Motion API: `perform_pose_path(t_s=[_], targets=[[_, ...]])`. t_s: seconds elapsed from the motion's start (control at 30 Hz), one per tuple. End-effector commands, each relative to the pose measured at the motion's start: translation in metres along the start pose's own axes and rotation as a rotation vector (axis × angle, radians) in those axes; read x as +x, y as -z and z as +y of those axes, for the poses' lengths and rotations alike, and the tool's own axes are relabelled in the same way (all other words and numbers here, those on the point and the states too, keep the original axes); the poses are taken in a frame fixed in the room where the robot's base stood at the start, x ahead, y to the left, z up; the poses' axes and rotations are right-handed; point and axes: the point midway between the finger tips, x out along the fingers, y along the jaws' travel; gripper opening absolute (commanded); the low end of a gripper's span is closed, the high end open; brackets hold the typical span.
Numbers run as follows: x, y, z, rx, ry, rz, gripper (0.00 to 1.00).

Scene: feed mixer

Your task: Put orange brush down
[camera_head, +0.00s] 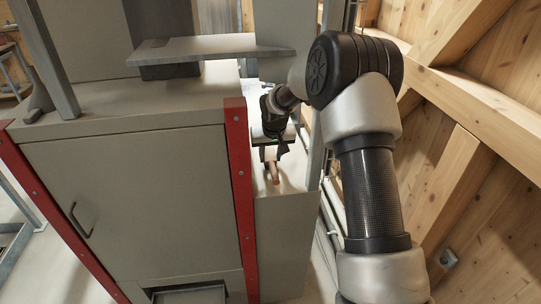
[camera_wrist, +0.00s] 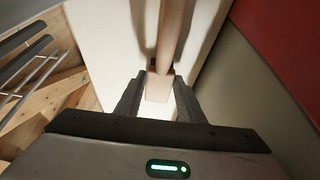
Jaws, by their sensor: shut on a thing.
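The orange brush (camera_head: 273,172) shows in the head view as a small orange-brown piece below my gripper (camera_head: 271,153). In the wrist view the brush (camera_wrist: 172,38) runs from the top edge down between the two dark fingers of my gripper (camera_wrist: 158,85). The fingers are shut on its pale near end. Behind the brush is a pale surface (camera_wrist: 105,35), with dark shadows close beside the brush. I cannot tell whether the brush touches that surface. The brush's far end is out of the wrist view.
A grey cabinet (camera_head: 130,190) with red edge strips (camera_head: 240,180) stands left of my gripper. A grey panel (camera_head: 285,240) stands below it. A shelf plate (camera_head: 210,47) juts out above the cabinet. Wooden beams (camera_head: 490,110) are at the right.

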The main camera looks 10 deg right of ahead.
Motion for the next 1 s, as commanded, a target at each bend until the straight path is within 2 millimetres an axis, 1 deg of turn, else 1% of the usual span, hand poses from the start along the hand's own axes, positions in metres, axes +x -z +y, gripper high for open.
perform_pose_path(t_s=[0.03,0.1,0.13,0.4,0.53,0.67,0.9,1.0], targets=[[0.001,0.000,0.000,0.000,0.000,0.000,0.40],[0.000,0.000,0.000,0.000,0.000,0.000,0.52],[0.000,0.000,0.000,0.000,0.000,0.000,0.54],[-0.001,0.000,0.000,0.000,0.000,0.000,0.54],[-0.008,0.002,0.000,0.000,0.000,0.002,0.54],[-0.031,0.002,0.000,-0.001,0.000,0.005,0.54],[-0.083,0.002,0.001,0.000,-0.001,0.004,0.54],[-0.100,0.001,0.000,0.001,-0.001,0.003,0.54]])
